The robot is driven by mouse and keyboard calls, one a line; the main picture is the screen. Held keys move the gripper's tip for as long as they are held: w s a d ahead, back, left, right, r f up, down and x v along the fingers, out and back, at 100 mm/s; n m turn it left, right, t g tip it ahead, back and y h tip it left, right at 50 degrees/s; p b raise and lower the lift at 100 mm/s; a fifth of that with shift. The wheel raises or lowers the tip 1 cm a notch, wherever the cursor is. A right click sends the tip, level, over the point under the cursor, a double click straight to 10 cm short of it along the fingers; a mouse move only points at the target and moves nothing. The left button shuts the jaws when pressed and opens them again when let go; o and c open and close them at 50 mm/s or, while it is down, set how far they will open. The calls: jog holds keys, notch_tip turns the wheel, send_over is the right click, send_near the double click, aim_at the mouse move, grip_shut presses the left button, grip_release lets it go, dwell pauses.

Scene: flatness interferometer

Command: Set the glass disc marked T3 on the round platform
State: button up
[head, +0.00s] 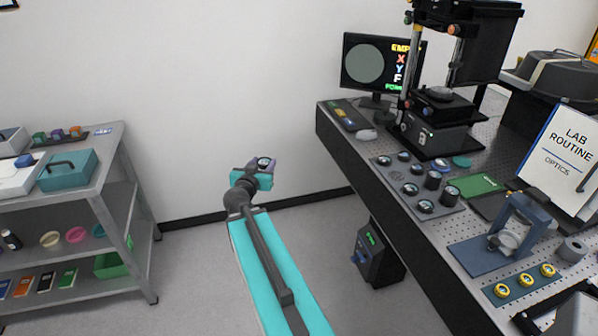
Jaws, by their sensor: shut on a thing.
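My gripper (258,172) is held out over the open floor between the shelf cart and the bench. It is shut on a small round disc (265,161) with a dark rim and a paler centre; any mark on it is too small to read. The round platform (440,92) is a grey disc on the dark interferometer stand at the back of the bench, right of my gripper and well apart from it. Nothing clearly shows on top of it. Several similar dark-rimmed round pieces (410,188) sit on a grey rack on the bench; their marks are unreadable.
The perforated bench (460,237) runs along the right. A monitor (378,63), a mouse (367,134), a blue stand (512,225) and a "LAB ROUTINE" sign (570,150) stand on it. A grey shelf cart (112,150) is at left.

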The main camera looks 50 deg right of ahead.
jog(key=w+a+r+n+t+y+b, duration=0.1)
jog(key=w+a+r+n+t+y, duration=0.25)
jog(key=w+a, duration=0.6)
jog(key=w+a+r+n+t+y+b, duration=0.1)
jog(key=w+a+r+n+t+y, duration=0.35)
jog(key=a, duration=0.75)
jog(key=w+a+r+n+y, duration=0.2)
jog(key=a+r, duration=0.3)
jog(key=a, duration=0.6)
jog(key=w+a+r+n+y, duration=0.2)
jog(key=w+a+r+y, duration=0.1)
jog(key=a, duration=0.8)
notch_tip(320, 180, up, 3)
jog(key=shift+w+a+f+y+b, duration=0.2)
jog(key=shift+w+y+b, duration=0.1)
jog(key=shift+w+b, duration=0.15)
jog(key=shift+s, duration=0.1)
